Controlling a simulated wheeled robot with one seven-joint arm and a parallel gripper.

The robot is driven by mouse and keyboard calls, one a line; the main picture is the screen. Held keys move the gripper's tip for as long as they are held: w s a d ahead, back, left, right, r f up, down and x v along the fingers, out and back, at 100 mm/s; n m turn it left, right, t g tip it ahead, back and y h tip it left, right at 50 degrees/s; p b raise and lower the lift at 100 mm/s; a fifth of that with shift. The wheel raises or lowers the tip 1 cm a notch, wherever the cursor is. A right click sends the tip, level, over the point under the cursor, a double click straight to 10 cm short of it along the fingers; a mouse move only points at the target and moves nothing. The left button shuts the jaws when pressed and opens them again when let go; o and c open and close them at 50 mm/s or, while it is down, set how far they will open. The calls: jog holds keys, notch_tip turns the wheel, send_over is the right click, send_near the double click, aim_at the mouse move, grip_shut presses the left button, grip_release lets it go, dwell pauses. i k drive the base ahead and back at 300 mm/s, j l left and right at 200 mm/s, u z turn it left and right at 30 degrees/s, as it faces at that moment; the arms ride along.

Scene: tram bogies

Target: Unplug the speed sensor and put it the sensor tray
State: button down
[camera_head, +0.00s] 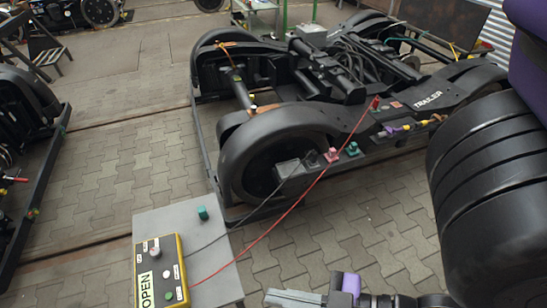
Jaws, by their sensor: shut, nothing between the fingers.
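The black bogie frame (340,124), lettered TRAILER, stands in the middle. Along its near side are a grey box (288,168), a pink plug-like part (331,155), a teal one (352,149) and a purple part (395,129) with a yellow end. I cannot tell which of these is the speed sensor. I cannot make out a sensor tray. My gripper (294,299) is at the bottom edge, partly cut off, apart from the bogie and right of the grey table. It is shut and holds nothing that I see.
A grey table (195,244) carries a yellow control box (161,273) marked OPEN and a teal block (202,213). A red cable (283,222) and a dark cable run from the box to the bogie. Another bogie (28,150) stands left. Paving between them is clear.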

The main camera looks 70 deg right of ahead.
aim_at(353, 146)
jog(key=z, duration=2.45)
